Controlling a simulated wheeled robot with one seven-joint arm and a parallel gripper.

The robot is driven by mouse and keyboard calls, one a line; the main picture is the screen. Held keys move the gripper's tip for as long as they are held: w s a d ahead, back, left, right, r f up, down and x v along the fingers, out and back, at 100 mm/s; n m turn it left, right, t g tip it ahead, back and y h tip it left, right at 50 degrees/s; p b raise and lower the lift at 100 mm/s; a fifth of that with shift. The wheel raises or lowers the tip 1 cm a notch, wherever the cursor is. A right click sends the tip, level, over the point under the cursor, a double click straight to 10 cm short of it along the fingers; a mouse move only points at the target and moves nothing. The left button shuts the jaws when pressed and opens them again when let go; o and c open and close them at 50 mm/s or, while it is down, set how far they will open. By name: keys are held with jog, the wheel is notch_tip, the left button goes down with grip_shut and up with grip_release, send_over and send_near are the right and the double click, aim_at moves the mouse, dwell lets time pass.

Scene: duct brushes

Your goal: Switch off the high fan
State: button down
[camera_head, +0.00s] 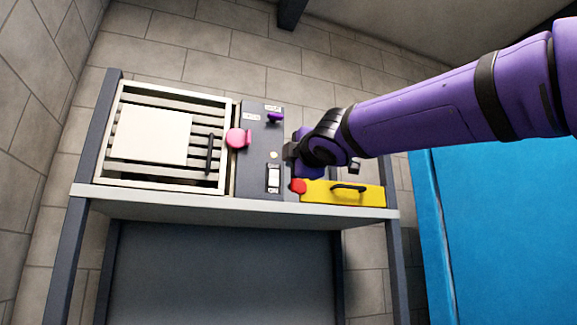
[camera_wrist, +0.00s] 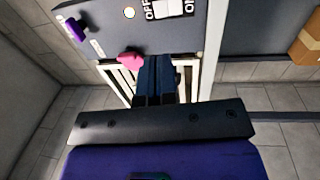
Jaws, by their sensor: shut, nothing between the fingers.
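The grey control panel (camera_head: 254,172) stands on a shelf beside a slatted fan unit (camera_head: 207,120). A white rocker switch (camera_head: 274,178) sits low on the panel, and it also shows at the top edge of the wrist view (camera_wrist: 174,9) between the OFF and ON labels. A small pale lamp (camera_head: 273,155) is above the switch; it looks bright in the wrist view (camera_wrist: 129,13). My gripper (camera_head: 291,150) is shut and empty, in front of the panel's right side.
A pink knob (camera_head: 238,138) is at the panel's left edge, and a purple knob (camera_head: 275,117) is near its top. A yellow box (camera_head: 318,194) with a black handle and a red knob (camera_head: 298,186) sits right of the panel. A blue surface (camera_head: 505,230) stands at right.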

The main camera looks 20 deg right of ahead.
aim_at(275, 172)
jog(key=w, duration=0.4)
jog(key=w+r, duration=0.1)
jog(key=w, duration=0.6)
jog(key=shift+w+r, duration=0.15)
jog(key=shift+w, duration=0.25)
jog(key=shift+w+r, duration=0.1)
jog(key=shift+w, duration=0.4)
jog(key=shift+w+r, duration=0.15)
jog(key=shift+w, duration=0.05)
jog(key=shift+s, duration=0.2)
